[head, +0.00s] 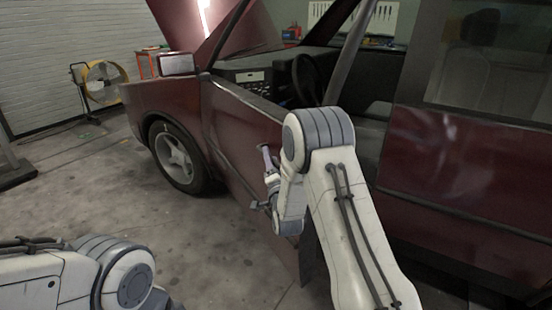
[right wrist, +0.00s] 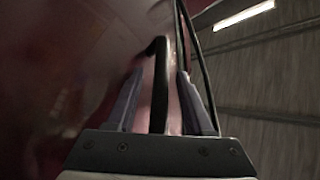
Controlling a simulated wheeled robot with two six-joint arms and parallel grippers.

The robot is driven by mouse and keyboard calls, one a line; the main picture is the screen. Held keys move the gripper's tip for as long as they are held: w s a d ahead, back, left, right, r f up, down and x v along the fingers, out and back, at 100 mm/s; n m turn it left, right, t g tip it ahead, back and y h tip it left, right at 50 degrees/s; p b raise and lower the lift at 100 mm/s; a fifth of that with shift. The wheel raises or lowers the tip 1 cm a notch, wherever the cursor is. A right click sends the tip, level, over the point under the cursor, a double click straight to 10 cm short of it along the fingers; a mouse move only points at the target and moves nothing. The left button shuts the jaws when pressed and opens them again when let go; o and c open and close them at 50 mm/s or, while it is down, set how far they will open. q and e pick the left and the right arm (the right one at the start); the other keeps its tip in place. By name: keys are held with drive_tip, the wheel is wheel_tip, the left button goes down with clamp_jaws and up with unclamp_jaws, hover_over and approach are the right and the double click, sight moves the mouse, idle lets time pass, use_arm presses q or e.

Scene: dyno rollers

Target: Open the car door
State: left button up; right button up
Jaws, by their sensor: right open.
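The dark red car door (head: 235,125) is on the near side of the car, with its mirror (head: 178,64) at the front edge. It appears to stand out from the body, with the cabin showing behind it. My right gripper (head: 263,180) is at the door's outer face, partly hidden by my arm. In the right wrist view, the open fingers of my right gripper (right wrist: 160,85) stand on either side of a dark bent bar (right wrist: 158,90), which looks like the door handle. Contact cannot be told. My left arm shows at lower left; its gripper is out of frame.
The rear door (head: 465,165) is at the right. The steering wheel (head: 307,78) shows in the cabin. The front wheel (head: 177,157) is left of the door. A yellow fan (head: 104,82) stands by the wall.

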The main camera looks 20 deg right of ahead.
clamp_jaws()
idle(1.4)
